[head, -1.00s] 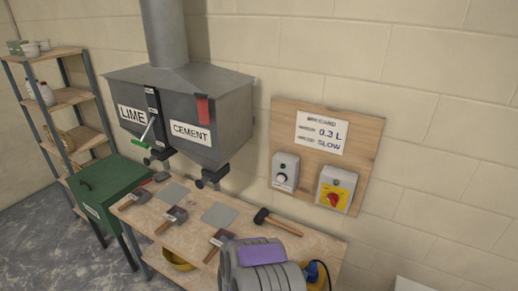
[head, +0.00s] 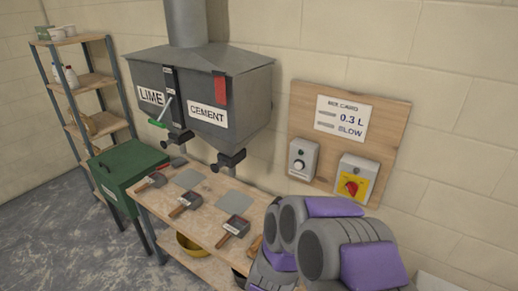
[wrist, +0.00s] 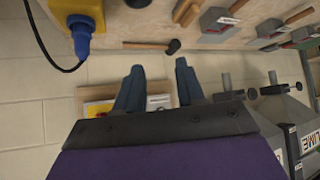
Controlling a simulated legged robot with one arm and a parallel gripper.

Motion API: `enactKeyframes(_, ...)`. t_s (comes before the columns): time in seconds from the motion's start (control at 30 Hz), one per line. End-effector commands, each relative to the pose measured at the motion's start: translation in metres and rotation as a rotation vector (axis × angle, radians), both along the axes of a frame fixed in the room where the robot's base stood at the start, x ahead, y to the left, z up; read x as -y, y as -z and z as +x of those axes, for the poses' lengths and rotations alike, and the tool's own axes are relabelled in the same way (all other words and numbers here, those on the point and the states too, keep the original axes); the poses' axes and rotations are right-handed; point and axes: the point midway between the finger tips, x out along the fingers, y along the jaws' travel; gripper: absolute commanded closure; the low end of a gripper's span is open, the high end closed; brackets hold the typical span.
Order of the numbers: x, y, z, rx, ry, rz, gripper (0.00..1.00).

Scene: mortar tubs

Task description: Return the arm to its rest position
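My gripper (wrist: 158,68) shows in the wrist view with its two blue-grey fingers spread apart and nothing between them. It is open and apart from the bench and the wall board. My grey and purple arm is folded at the lower right of the head view, and the gripper itself cannot be made out there. The arm hides the right end of the wooden bench (head: 215,235).
Scoops (head: 236,228) lie along the bench. A mallet (wrist: 155,45) lies on it too. Above are the lime and cement hopper (head: 235,90) and a wall board (head: 390,110) with switches. A green box (head: 130,170) and shelf (head: 88,80) stand left.

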Motion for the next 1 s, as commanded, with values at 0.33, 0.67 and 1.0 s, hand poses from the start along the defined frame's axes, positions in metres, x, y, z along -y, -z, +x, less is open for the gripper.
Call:
enactKeyframes(0.33,-0.036,-0.029,-0.025,-0.140,-0.132,0.194,0.62)
enactKeyframes(0.67,-0.037,-0.057,-0.077,-0.301,-0.251,0.271,0.62)
enactKeyframes(1.0,-0.013,-0.076,-0.152,-0.496,-0.319,0.250,0.62)
